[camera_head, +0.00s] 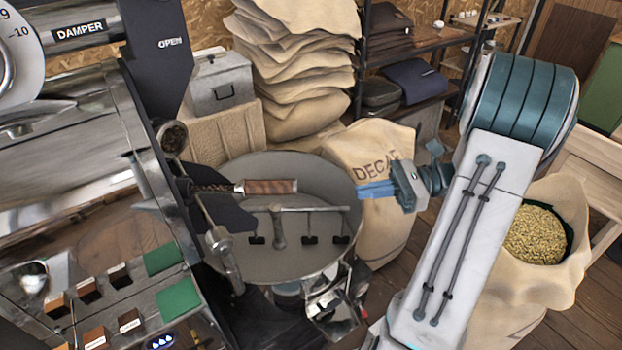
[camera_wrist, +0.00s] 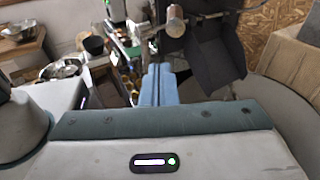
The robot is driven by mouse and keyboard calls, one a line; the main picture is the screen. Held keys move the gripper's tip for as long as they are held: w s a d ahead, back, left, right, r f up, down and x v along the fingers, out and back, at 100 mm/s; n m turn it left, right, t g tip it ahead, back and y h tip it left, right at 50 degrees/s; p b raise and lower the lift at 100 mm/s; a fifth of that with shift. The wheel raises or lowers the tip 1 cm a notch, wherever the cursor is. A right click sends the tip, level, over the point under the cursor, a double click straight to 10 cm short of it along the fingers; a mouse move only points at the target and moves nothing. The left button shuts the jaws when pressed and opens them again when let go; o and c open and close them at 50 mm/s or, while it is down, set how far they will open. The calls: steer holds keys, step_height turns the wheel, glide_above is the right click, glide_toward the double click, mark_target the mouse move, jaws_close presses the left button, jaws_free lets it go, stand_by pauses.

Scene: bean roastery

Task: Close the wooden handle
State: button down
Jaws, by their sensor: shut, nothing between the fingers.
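The wooden handle (camera_head: 270,187) is brown, on a dark twisted rod. It sticks out level from the roaster's front over the round cooling tray (camera_head: 230,168). What looks like its rounded end (camera_wrist: 175,20) shows at the top of the wrist view. My gripper (camera_head: 359,191) has blue fingers pressed together and empty. It is over the tray's right rim in the picture, to the right of the handle's free end and apart from it. The fingers (camera_wrist: 158,70) point forward in the wrist view, below the handle's end.
The roaster (camera_head: 70,180) with its damper panel fills the left. A dark chute (camera_wrist: 215,55) hangs beside the handle. Stirring arms (camera_head: 290,209) cross the tray. A DECAF sack (camera_head: 375,150) stands behind my gripper; an open bean sack (camera_head: 570,190) is at right.

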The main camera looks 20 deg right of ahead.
steer(key=w+a+m+t+p, duration=0.1)
steer(key=w+a+p, duration=0.2)
steer(key=a, duration=0.8)
steer(key=shift+w+r+t+y, duration=0.15)
steer(key=shift+w+t+y, duration=0.2)
steer(key=shift+w, duration=0.2)
